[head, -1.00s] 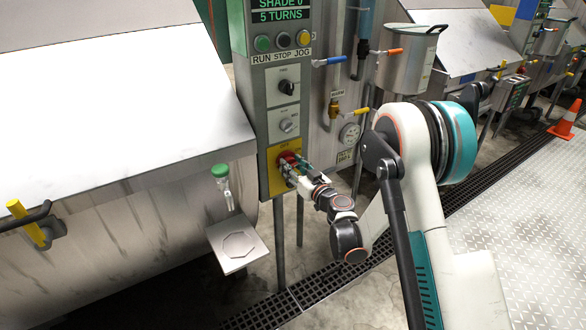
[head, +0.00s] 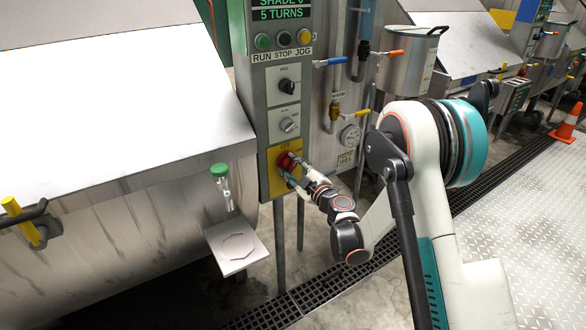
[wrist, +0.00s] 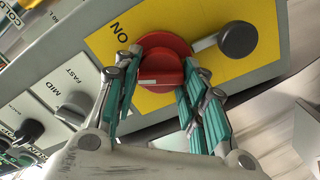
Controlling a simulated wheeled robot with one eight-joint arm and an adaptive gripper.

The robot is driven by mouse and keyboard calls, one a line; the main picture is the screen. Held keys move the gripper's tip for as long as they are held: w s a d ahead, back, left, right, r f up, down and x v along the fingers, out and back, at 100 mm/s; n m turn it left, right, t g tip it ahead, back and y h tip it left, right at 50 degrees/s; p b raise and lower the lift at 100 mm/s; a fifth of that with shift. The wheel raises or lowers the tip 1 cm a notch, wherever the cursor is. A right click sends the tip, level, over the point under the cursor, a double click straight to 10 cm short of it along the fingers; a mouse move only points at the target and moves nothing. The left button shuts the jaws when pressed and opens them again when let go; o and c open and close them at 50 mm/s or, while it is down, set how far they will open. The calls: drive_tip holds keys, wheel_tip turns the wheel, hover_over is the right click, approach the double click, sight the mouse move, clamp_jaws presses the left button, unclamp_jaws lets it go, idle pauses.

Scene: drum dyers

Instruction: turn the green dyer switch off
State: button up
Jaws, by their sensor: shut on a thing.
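The red rotary switch (head: 287,160) sits on a yellow plate low on a grey control box. In the wrist view the red switch (wrist: 162,46) shows its round base and a raised grip bar with a pale mark. The word ON is printed on the yellow plate (wrist: 100,42), up and left of the switch. My gripper (head: 291,173) is at the switch, with its teal-padded fingers on both sides of the grip bar, shut on it. In the wrist view my gripper (wrist: 160,80) partly covers the lower plate.
A dark round knob (wrist: 239,40) on a metal arm stands right of the switch. Smaller dials (head: 288,124) and push buttons (head: 283,39) are above on the box. A green-handled valve (head: 219,170) and a small tray (head: 238,266) are at left.

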drive_tip(key=n, duration=0.5)
drive_tip(key=shift+f, duration=0.1)
idle(0.6)
drive_tip(key=o, duration=1.1)
drive_tip(key=shift+a, duration=0.1)
drive_tip(key=shift+v, duration=3.8)
